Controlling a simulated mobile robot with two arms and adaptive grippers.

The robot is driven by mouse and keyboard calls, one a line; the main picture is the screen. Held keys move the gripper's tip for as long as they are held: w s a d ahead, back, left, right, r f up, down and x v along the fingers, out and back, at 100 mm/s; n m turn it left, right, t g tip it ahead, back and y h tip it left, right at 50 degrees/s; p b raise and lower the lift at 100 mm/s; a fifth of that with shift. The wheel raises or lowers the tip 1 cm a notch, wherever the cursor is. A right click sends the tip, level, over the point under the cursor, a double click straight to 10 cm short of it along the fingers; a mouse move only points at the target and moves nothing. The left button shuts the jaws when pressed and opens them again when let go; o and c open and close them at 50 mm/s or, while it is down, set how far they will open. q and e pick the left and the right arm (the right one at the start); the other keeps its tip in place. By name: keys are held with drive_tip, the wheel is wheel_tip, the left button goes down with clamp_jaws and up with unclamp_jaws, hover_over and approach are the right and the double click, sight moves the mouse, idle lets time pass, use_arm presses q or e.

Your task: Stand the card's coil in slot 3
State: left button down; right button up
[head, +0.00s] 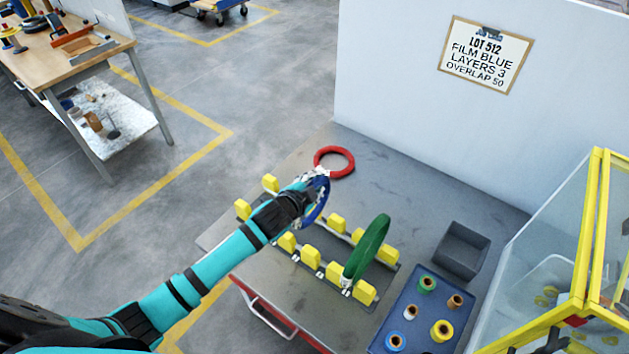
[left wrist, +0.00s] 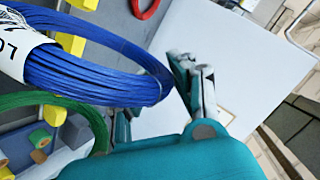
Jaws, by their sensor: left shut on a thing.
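The card (head: 486,55) on the white panel reads LOT 512, FILM BLUE, LAYERS 3, OVERLAP 50. My left gripper (head: 311,184) is shut on the blue coil (head: 318,205) and holds it upright over the rack's far left part. In the left wrist view the blue coil (left wrist: 95,75) carries a white label, mostly cut off. The rack (head: 310,257) has two rows of yellow blocks; its slot numbers are not readable. A green coil (head: 370,248) stands in its right end. I cannot tell whether the blue coil touches the rack. My right gripper is out of view.
A red coil (head: 334,162) lies flat on the table (head: 405,180) behind the rack. A blue tray (head: 407,318) with several spools and a grey bin (head: 462,250) are at the right. A yellow-framed clear enclosure (head: 560,250) stands at the right edge.

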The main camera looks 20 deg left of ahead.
sight(318, 203)
use_arm(q)
wheel_tip(318, 203, down, 3)
drive_tip(key=shift+s+r+b, duration=0.1)
drive_tip(key=shift+b, duration=1.1)
wheel_tip(318, 203, down, 4)
drive_tip(key=b, duration=0.2)
drive_tip(key=shift+b, duration=0.4)
drive_tip(key=shift+f+b, duration=0.5)
drive_tip(key=shift+f, duration=0.35)
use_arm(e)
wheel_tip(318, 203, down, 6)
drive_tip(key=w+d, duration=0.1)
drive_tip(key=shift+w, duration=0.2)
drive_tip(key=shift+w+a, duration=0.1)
use_arm(q)
drive_tip(key=shift+f, duration=0.2)
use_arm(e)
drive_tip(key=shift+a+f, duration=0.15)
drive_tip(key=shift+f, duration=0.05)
use_arm(q)
drive_tip(key=shift+f+b, duration=0.35)
drive_tip(key=shift+b, duration=0.1)
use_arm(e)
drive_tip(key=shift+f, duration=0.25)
